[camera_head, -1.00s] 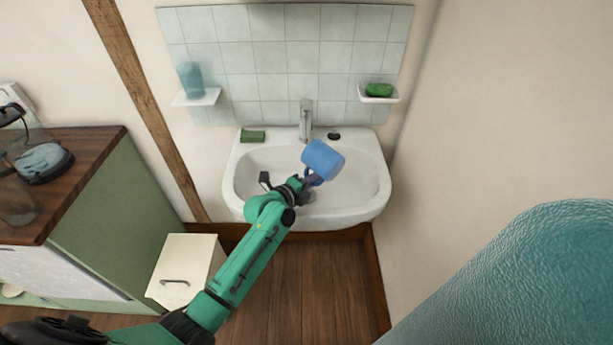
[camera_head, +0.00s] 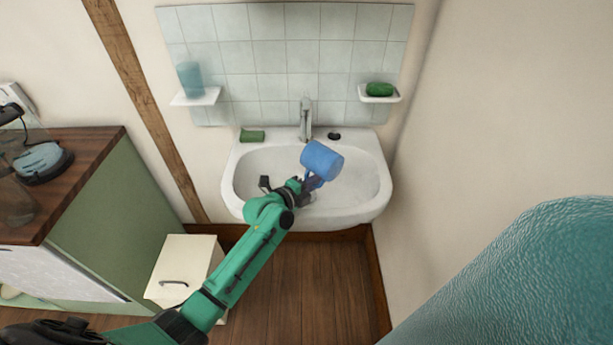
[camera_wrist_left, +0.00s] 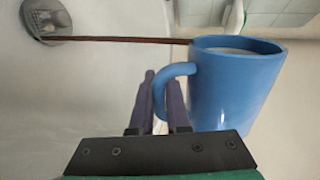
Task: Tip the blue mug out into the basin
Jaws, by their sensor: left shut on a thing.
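The blue mug (camera_head: 321,161) is tipped on its side above the white basin (camera_head: 256,172). In the left wrist view the mug (camera_wrist_left: 232,85) shows its pale inside at the rim. A thin brown stream (camera_wrist_left: 120,39) runs from the rim to the metal drain (camera_wrist_left: 62,22). My left gripper (camera_head: 311,183) is over the basin and shut on the mug's handle (camera_wrist_left: 170,82); its purple fingers also show in the left wrist view (camera_wrist_left: 161,100). The stream cannot be made out in the head view. My right gripper is not in view.
The tap (camera_head: 306,118) stands behind the mug. A green block (camera_head: 252,136) lies on the basin's rim. Shelves hold a blue cup (camera_head: 190,78) and a green soap (camera_head: 379,90). A white cabinet (camera_head: 183,268) and wood-topped counter (camera_head: 88,150) stand left.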

